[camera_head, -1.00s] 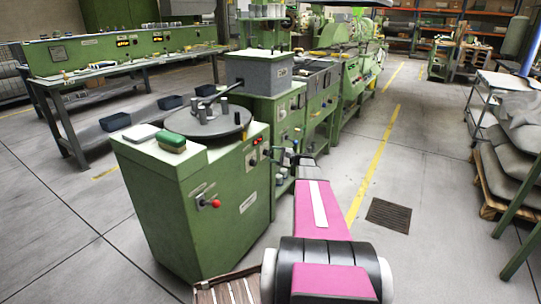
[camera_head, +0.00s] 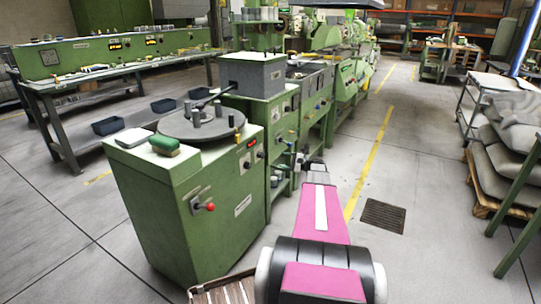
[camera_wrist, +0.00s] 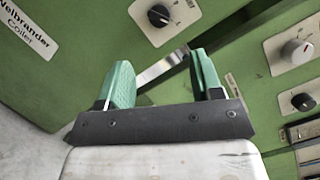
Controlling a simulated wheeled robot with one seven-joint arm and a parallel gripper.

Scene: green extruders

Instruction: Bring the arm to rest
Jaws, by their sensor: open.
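My gripper (camera_wrist: 162,82) is open in the wrist view, with two green fingers standing apart and nothing held between them. A green machine front with knobs and a "Coiler" label (camera_wrist: 28,30) is beyond the fingers. A flat metal strip (camera_wrist: 162,68) shows between the fingers; I cannot tell whether they touch it. In the head view my magenta and black arm (camera_head: 322,215) reaches forward from the lower middle, and its far end is beside the green machines, too small to tell the fingers.
A floor grate (camera_head: 383,215) and a pallet of grey sacks (camera_head: 505,165) are on the right. The aisle is clear.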

